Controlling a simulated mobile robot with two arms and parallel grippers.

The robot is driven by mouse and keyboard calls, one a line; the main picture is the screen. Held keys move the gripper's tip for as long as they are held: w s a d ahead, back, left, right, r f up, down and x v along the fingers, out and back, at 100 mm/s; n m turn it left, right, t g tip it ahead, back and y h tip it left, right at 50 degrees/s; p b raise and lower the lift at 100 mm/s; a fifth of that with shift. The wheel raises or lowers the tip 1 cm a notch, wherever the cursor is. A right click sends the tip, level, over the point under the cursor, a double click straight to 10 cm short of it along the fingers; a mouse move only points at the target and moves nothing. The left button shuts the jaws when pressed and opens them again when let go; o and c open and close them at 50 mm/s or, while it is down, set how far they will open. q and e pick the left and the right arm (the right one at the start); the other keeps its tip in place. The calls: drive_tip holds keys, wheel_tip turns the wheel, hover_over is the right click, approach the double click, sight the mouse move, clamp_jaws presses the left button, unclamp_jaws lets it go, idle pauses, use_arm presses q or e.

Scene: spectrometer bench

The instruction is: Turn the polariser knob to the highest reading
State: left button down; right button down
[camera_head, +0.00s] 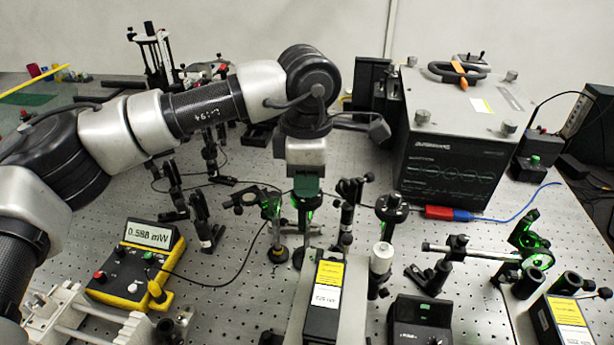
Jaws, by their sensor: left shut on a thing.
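My left arm comes in from the left and bends down over the middle of the bench. My left gripper (306,192) points straight down and is shut on the polariser knob, at the top of a post-mounted optic. The fingers hide most of the knob. The polariser mount (302,216) below it is lit green in places. The yellow power meter (133,275) stands at the lower left. Its display (150,234) reads about 0.588 mW; the last digit is hard to read.
Other optics on posts stand close on both sides, among them a round mount (391,208) to the right. A large grey instrument (448,150) stands behind at the right. A black box with a yellow label (325,297) is in front. A cable runs from the meter.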

use_arm(q)
drive_tip(key=shift+r, duration=0.1)
idle(0.4)
drive_tip(key=c, duration=1)
unclamp_jaws()
drive_tip(key=shift+c, duration=0.2)
wheel_tip(320, 180, up, 11)
drive_tip(key=b, duration=0.1)
